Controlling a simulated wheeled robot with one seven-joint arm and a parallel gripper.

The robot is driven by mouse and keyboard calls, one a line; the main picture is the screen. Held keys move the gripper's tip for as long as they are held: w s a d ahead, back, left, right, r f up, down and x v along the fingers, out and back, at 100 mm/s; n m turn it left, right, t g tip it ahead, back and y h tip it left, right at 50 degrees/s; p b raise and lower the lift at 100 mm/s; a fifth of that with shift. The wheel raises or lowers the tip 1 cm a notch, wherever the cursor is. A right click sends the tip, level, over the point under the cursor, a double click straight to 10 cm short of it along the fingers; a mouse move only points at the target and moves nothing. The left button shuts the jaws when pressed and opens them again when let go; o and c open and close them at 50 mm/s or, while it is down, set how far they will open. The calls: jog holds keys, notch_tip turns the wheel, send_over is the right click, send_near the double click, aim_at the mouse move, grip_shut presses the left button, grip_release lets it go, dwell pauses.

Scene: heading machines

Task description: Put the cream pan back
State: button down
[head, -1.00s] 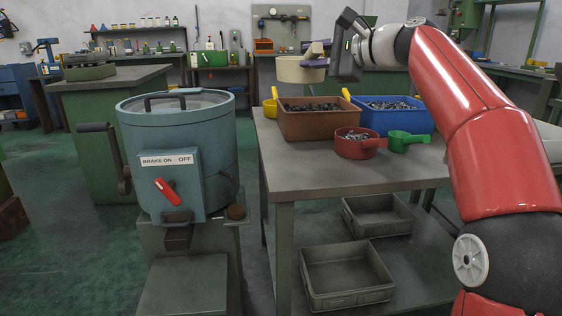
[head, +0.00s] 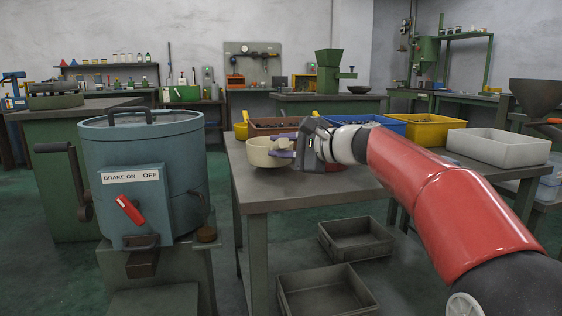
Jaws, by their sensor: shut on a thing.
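The cream pan (head: 263,152) is at the left part of the grey metal table (head: 285,187), in front of the brown bin (head: 262,128). It looks upright and level, low over the tabletop. I cannot tell whether its base touches the table. My gripper (head: 284,147) reaches in from the right and is shut on the cream pan at its right side, where purple parts show. The fingers' exact grip and the pan's handle are mostly hidden. My gripper also hides most of a red pan (head: 336,167) behind it.
A blue bin (head: 385,121), a yellow bin (head: 432,130) and a white bin (head: 490,148) stand to the right. A blue drum machine (head: 100,172) with a crank is left of the table. Two grey trays sit below. The tabletop's front left is clear.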

jog(key=shift+f, duration=1.15)
jog(key=shift+f+b, duration=0.15)
jog(key=shift+b, duration=0.2)
jog(key=c, duration=1.3)
grip_release()
jog(key=shift+o, duration=0.2)
jog(key=shift+r, duration=0.25)
jog(key=v, duration=1.2)
jog(key=shift+f, duration=0.1)
